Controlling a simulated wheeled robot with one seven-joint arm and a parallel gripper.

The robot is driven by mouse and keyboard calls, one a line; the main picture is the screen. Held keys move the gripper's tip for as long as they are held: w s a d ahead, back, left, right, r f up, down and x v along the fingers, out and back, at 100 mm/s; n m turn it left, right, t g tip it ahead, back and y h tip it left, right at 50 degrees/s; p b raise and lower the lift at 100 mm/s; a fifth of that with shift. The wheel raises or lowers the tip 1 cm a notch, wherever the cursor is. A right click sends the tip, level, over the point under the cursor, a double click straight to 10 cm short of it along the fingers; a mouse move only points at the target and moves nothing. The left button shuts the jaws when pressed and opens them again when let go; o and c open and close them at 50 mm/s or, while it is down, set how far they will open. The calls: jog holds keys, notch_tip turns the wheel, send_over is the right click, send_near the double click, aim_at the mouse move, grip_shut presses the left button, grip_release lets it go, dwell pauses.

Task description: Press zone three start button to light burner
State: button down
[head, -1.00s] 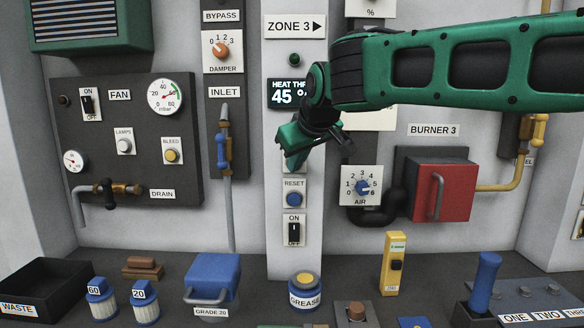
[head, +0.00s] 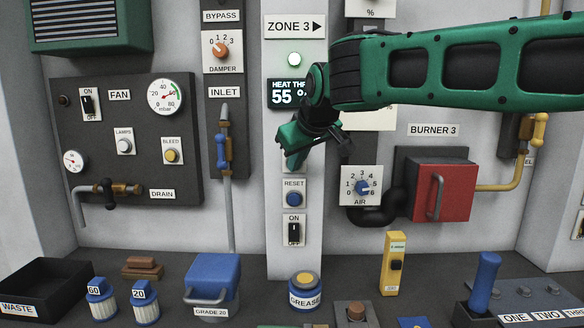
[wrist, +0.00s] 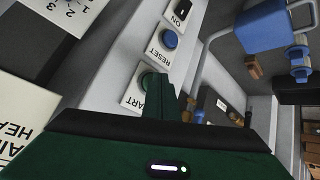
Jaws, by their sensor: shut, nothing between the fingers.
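The zone 3 panel (head: 294,232) is a pale upright column under a "ZONE 3" sign (head: 294,27). Its indicator lamp (head: 294,60) glows bright, and the display (head: 286,93) reads 55. My gripper (head: 294,158) is shut and empty, in front of the panel just above the RESET button. In the wrist view the green start button (wrist: 155,85) sits on a plate partly hidden by my gripper (wrist: 172,88), whose tip is at or right beside it; contact is hard to tell. The red burner 3 box (head: 442,192) is closed.
The blue RESET button (head: 294,199) and a black ON switch (head: 294,233) sit below on the panel. The AIR dial (head: 362,187) is to the right. A grease pot (head: 305,292), a yellow handheld device (head: 395,263) and a blue box (head: 212,275) stand on the bench.

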jog(key=shift+s, duration=0.85)
jog(key=s, duration=0.5)
jog(key=shift+a, duration=0.1)
dwell(0.7)
